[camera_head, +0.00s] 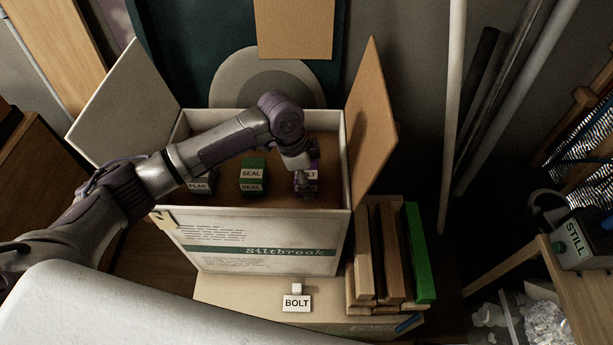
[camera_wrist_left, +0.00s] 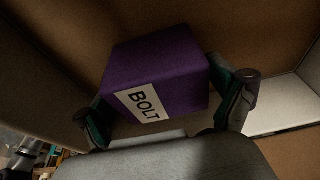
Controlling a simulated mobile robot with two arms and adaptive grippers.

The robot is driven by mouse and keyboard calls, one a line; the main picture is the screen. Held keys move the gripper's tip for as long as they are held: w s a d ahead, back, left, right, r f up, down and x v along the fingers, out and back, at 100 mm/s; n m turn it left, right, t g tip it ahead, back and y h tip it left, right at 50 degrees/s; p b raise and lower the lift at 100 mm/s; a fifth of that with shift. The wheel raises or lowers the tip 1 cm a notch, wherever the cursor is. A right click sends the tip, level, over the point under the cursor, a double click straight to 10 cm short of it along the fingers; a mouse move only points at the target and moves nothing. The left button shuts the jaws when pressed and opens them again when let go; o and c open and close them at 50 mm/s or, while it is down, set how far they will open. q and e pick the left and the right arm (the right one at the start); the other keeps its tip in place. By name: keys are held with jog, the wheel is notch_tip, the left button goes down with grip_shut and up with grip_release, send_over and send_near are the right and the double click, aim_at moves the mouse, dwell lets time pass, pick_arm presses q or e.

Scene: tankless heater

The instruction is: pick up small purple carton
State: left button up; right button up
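The small purple carton (camera_wrist_left: 155,65) with a white BOLT label fills the middle of the left wrist view. In the head view the purple carton (camera_head: 314,166) stands at the right inside the large open box (camera_head: 262,245), partly hidden behind my left gripper (camera_head: 303,187). My left gripper (camera_wrist_left: 165,108) reaches down into the box with one finger on each side of the carton. Both fingers are very close to its sides; whether they press on it cannot be told. My right gripper is not in view.
The box's walls and raised flaps (camera_head: 371,120) surround the arm. Wooden strips (camera_head: 383,250) and a BOLT sign (camera_head: 297,303) are outside it.

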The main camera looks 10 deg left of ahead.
pick_arm(q)
jog(key=c, duration=0.9)
